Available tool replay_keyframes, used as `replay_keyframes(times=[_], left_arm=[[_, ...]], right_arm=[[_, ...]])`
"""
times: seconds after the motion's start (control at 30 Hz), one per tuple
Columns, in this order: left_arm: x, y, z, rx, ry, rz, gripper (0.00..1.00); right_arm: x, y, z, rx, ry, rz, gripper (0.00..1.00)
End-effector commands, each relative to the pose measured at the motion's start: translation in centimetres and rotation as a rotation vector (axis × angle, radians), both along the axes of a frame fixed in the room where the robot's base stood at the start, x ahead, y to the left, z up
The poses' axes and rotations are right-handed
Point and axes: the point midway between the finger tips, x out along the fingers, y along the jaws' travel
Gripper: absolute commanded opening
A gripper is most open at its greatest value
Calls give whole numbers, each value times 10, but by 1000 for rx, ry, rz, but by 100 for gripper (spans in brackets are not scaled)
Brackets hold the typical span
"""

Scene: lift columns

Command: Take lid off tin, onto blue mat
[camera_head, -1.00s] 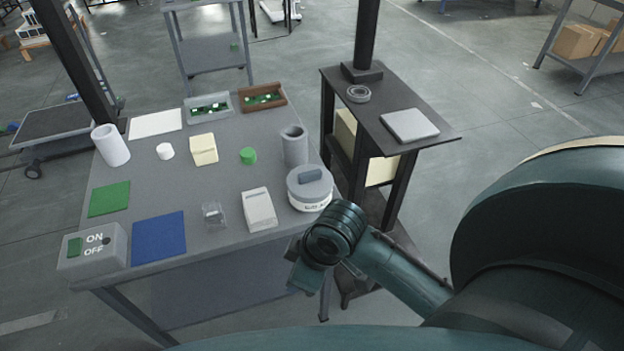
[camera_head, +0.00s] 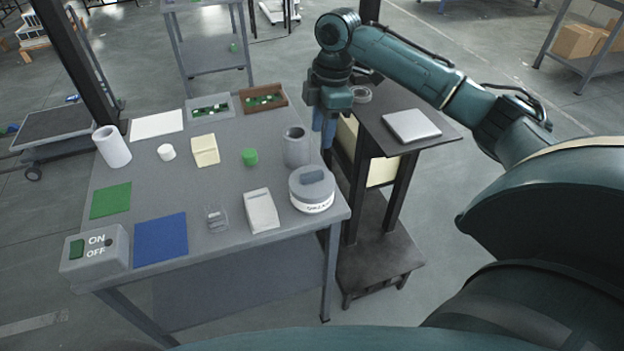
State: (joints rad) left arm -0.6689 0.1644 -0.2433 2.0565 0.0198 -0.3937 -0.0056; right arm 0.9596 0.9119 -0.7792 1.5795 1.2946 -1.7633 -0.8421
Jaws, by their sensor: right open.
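The tin (camera_head: 313,205) is a round white pot with dark lettering at the front right of the grey table. Its grey lid (camera_head: 311,178) sits on top and has a block-shaped handle. The blue mat (camera_head: 160,239) lies flat and bare at the table's front left. My right gripper (camera_head: 327,138) points down, above and beyond the tin in the picture, beside the grey cylinder. It is open, with nothing seen between its bluish fingers, and is apart from the lid. My left gripper is not in view.
A grey open cylinder (camera_head: 295,147) stands behind the tin. A white box (camera_head: 261,211) and a small clear container (camera_head: 216,218) stand between tin and mat. An ON/OFF switch box (camera_head: 94,250) is left of the mat. A dark side stand (camera_head: 440,143) is at the right.

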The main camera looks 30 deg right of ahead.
Motion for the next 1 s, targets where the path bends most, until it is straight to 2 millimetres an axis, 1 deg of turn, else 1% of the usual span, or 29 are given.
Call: replay_keyframes(times=[0.03, 0.2, 0.3, 0.47, 0.63, 0.7, 0.83, 1.0], left_arm=[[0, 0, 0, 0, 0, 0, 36], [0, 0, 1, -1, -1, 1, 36], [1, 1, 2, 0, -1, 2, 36], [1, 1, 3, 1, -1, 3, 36], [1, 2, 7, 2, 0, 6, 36], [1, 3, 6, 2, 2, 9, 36], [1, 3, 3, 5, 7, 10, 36], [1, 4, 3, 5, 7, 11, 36]], right_arm=[[0, 2, -12, 0, 4, 0, 41], [1, 6, -41, 0, 2, 1, 41], [1, 8, -51, 0, 0, 1, 41], [1, 10, -61, 0, 1, 1, 41], [0, 20, -84, 0, 1, 1, 41], [0, 21, -95, 0, 2, 0, 41], [1, 21, -104, -1, -2, 1, 41], [1, 22, -106, -1, -3, 1, 41]])
